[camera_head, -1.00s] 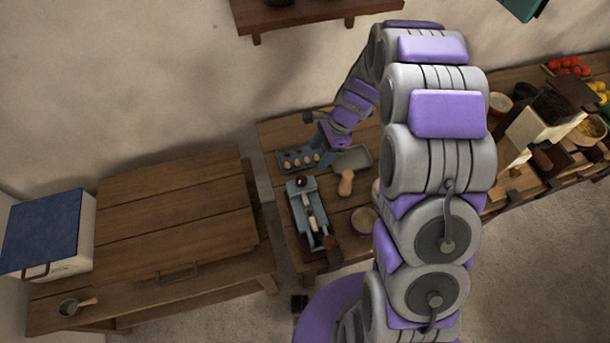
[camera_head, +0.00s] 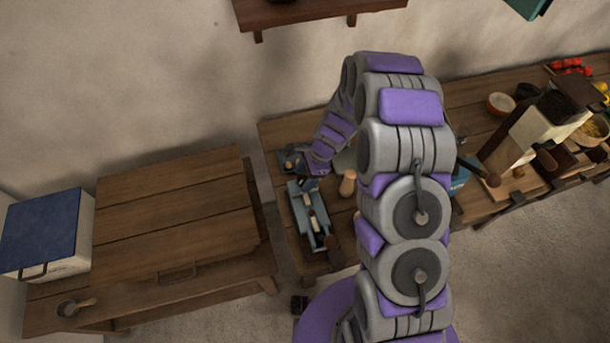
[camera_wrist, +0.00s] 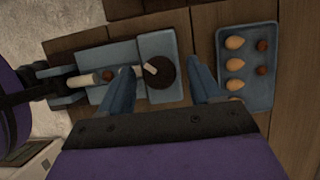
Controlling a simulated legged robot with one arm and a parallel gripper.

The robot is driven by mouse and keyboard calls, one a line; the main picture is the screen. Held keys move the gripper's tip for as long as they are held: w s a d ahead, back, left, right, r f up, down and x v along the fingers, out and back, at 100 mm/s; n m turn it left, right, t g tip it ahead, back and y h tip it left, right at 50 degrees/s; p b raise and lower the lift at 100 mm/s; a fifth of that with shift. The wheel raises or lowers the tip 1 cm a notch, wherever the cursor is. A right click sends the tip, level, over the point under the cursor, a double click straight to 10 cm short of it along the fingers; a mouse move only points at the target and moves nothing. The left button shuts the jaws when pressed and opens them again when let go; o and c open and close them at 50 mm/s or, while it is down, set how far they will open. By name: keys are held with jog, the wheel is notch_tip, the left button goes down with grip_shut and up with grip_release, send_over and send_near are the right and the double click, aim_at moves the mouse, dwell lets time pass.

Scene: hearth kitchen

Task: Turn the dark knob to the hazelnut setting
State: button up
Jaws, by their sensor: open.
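The dark knob (camera_wrist: 160,72) is round, with a pale pointer mark on its left side. It sits on the grey-blue device (camera_wrist: 155,45), which also stands on the middle table in the head view (camera_head: 300,192). My gripper (camera_wrist: 163,68) is open above the device. Its two blue fingers are on either side of the knob in the wrist view, apart from it in the picture. I cannot tell whether they are at the knob's height. A small brown ball (camera_wrist: 108,75) and pale pieces (camera_wrist: 82,80) lie along the device. No setting labels are readable.
A blue-grey tray (camera_wrist: 219,50) with several tan egg-shaped and brown round pieces lies right of the device. A wooden cylinder (camera_head: 348,184) stands right of the device in the head view. The left table (camera_head: 180,205) is mostly clear.

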jog(key=shift+a, duration=0.15)
jog(key=c, duration=1)
